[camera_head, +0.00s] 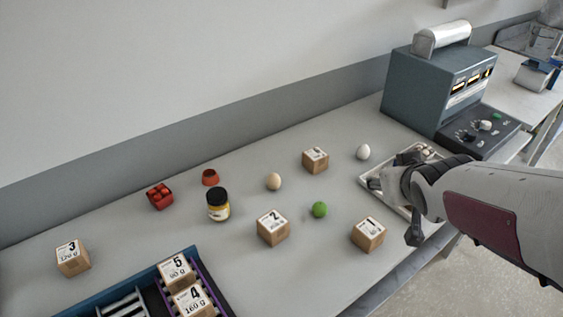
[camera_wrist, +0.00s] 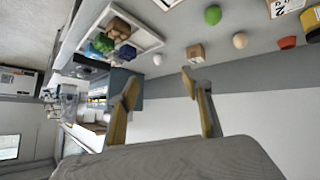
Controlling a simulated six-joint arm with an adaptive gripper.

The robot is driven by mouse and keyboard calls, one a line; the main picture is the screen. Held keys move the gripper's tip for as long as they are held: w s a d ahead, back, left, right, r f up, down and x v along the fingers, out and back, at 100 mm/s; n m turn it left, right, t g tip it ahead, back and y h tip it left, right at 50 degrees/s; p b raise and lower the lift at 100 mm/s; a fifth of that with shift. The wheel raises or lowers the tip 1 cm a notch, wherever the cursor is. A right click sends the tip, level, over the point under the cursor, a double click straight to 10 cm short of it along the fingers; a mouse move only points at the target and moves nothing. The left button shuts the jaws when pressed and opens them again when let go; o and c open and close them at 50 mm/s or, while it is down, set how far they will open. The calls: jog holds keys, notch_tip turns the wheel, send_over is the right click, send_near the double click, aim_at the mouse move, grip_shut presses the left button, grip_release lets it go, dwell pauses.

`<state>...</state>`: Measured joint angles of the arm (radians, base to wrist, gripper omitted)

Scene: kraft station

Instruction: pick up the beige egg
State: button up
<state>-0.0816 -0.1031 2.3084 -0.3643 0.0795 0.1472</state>
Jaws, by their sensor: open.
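The beige egg (camera_head: 273,181) stands on the grey table near the middle, left of a small kraft box and right of the dark-lidded jar. It also shows in the wrist view (camera_wrist: 240,40) at the upper right, clear of other things. My gripper (camera_head: 393,207) is over the white tray at the right of the table, well to the right of the egg. In the wrist view its two fingers (camera_wrist: 163,86) are spread apart with nothing between them.
A white egg (camera_head: 363,152), kraft box (camera_head: 316,160), green ball (camera_head: 320,210), box 2 (camera_head: 273,228) and box 1 (camera_head: 368,234) surround the middle. The jar (camera_head: 218,205) stands left. The white tray (camera_head: 368,181) holds items. A grey machine (camera_head: 405,95) stands behind right.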

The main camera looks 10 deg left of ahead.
jog(key=w+a+f+n+y, duration=0.2)
jog(key=w+a+f, duration=0.1)
jog(key=w+a, duration=0.25)
jog(key=n+y, duration=0.4)
jog(key=y, duration=0.3)
send_near(277, 178)
jog(key=shift+w+a, duration=0.2)
jog(key=shift+w, duration=0.25)
jog(key=shift+w+a, duration=0.2)
jog(key=shift+w, duration=0.3)
jog(key=shift+a+f, duration=0.25)
jog(key=shift+a, duration=0.05)
jog(key=shift+x, duration=1.3)
jog(key=shift+s+f, duration=0.1)
jog(key=shift+f, duration=0.05)
